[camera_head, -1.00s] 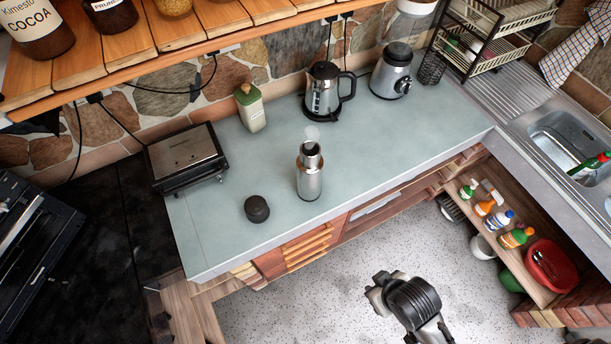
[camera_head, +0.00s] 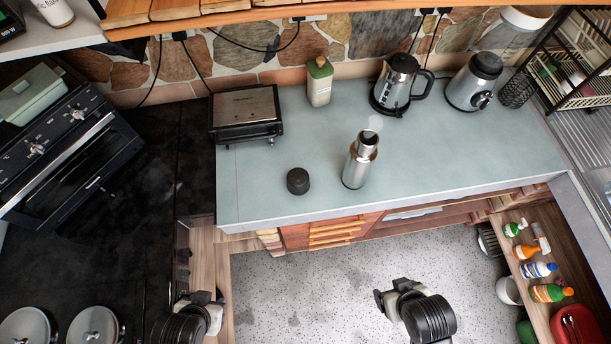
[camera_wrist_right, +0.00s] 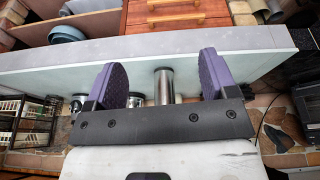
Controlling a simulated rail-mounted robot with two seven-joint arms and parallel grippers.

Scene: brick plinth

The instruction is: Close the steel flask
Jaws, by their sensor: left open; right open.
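The steel flask (camera_head: 356,170) stands upright on the grey-green counter, its dark mouth open with a faint wisp of steam above. A black round cap (camera_head: 298,181) lies on the counter to its left, apart from it. My right gripper (camera_head: 390,297) is open and empty, in front of and below the counter edge. In the right wrist view, the flask (camera_wrist_right: 164,88) shows between and beyond the spread purple-padded fingers (camera_wrist_right: 160,78). My left gripper (camera_head: 201,298) is at the lower left, open, well short of the cap; its fingers are partly hidden by its wrist.
A toaster-like steel grill (camera_head: 246,113), a green-topped canister (camera_head: 319,81), a kettle (camera_head: 395,84) and a grinder (camera_head: 474,81) line the back of the counter (camera_head: 260,205). The counter front around flask and cap is clear. An oven (camera_head: 75,150) stands left.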

